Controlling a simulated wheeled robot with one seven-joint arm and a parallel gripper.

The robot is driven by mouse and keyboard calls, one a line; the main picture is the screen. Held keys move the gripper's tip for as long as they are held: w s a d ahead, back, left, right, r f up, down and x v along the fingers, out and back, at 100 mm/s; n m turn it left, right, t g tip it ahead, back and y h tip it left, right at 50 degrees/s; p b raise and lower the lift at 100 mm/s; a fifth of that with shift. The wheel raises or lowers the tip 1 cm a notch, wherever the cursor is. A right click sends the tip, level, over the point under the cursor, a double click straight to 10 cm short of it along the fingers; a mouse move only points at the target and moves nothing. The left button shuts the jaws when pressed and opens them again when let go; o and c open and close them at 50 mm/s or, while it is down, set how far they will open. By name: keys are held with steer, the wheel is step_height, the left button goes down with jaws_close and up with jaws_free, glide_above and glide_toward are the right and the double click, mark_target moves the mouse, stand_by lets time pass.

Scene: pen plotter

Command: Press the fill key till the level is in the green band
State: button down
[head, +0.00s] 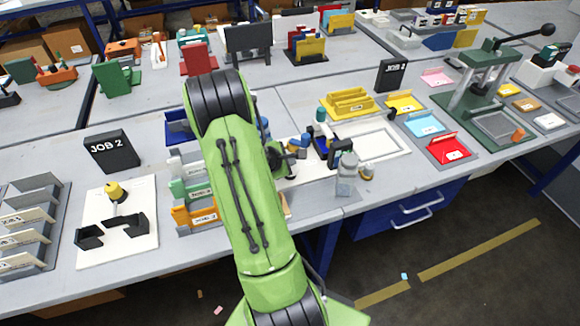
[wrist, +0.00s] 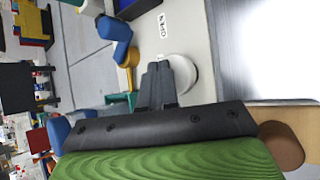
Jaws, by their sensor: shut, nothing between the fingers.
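My gripper (wrist: 158,84) shows in the wrist view with its two dark fingers shut together and nothing between them. The fingertips are beside a white round piece (wrist: 183,74) on a pale panel; I cannot tell whether they touch it, or whether it is the fill key. A small printed label (wrist: 163,25) lies on the panel beyond the tips. In the head view my green arm hides most of the gripper's surroundings. A clear bottle (head: 347,178) stands upright to the right of the arm. I cannot make out a level or green band in either view.
Blue (wrist: 115,32) and orange (wrist: 127,57) parts stand close to the fingers, and a brown cylinder (wrist: 281,146) is at the lower right. A yellow rack (head: 350,103), a red tray (head: 452,149) and a green press (head: 486,75) are farther right.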

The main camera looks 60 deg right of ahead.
steer(key=shift+f+b, duration=0.45)
steer(key=shift+f, duration=0.15)
stand_by(0.4)
steer(key=shift+r+p, duration=0.95)
steer(key=shift+r, duration=0.2)
step_height(320, 180, up, 5)
steer(key=p, duration=0.4)
steer(key=shift+r, duration=0.1)
stand_by(0.7)
